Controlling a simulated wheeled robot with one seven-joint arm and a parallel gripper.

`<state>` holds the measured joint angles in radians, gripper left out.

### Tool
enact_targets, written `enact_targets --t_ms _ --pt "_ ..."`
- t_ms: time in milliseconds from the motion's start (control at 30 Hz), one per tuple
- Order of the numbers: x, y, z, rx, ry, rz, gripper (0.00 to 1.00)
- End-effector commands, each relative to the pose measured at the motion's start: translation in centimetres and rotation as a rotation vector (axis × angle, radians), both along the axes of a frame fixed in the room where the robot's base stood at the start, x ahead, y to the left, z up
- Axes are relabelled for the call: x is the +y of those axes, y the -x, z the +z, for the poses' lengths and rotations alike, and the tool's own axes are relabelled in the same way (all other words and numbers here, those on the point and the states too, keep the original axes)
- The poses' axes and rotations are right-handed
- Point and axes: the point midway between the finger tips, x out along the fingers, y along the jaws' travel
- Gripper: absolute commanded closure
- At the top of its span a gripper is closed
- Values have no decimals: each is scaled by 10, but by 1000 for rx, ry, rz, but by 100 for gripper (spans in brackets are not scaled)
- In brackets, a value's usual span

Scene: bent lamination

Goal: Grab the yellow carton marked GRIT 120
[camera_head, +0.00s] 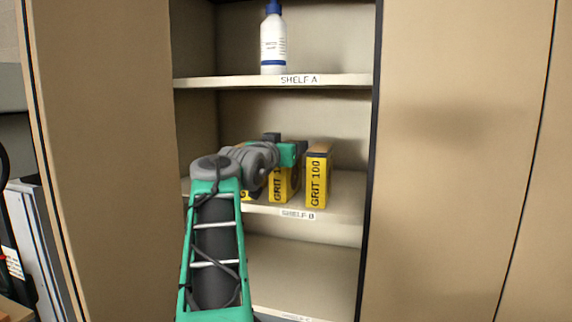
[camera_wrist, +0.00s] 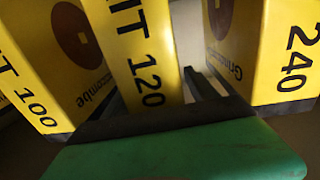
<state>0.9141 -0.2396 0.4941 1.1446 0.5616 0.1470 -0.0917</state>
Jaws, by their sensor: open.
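The yellow carton marked GRIT 120 (camera_wrist: 148,50) stands in the middle of the wrist view, its label facing me. In the head view the middle carton (camera_head: 280,188) on shelf B shows only part of its label, and my arm hides its upper part. My gripper (camera_head: 286,150) is at the upper part of this carton. In the wrist view, the gripper's green and dark body lies across the front of the carton, and a dark finger shows along its right side. The jaws are open. The other finger is hard to make out, and I cannot tell whether anything touches.
The GRIT 100 carton (camera_head: 318,178) stands close to the right in the head view. A carton marked 240 (camera_wrist: 285,55) is on the other side, mostly behind my arm in the head view. Shelf A (camera_head: 340,80) is above, with a white bottle (camera_head: 273,42).

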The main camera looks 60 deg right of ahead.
Motion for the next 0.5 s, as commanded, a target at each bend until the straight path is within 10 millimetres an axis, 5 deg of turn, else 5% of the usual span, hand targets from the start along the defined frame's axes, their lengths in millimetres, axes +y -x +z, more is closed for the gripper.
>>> enact_targets --t_ms 167,500 --pt "1 -1 0 -1 2 3 33" --pt "1 -1 0 -1 1 3 61"
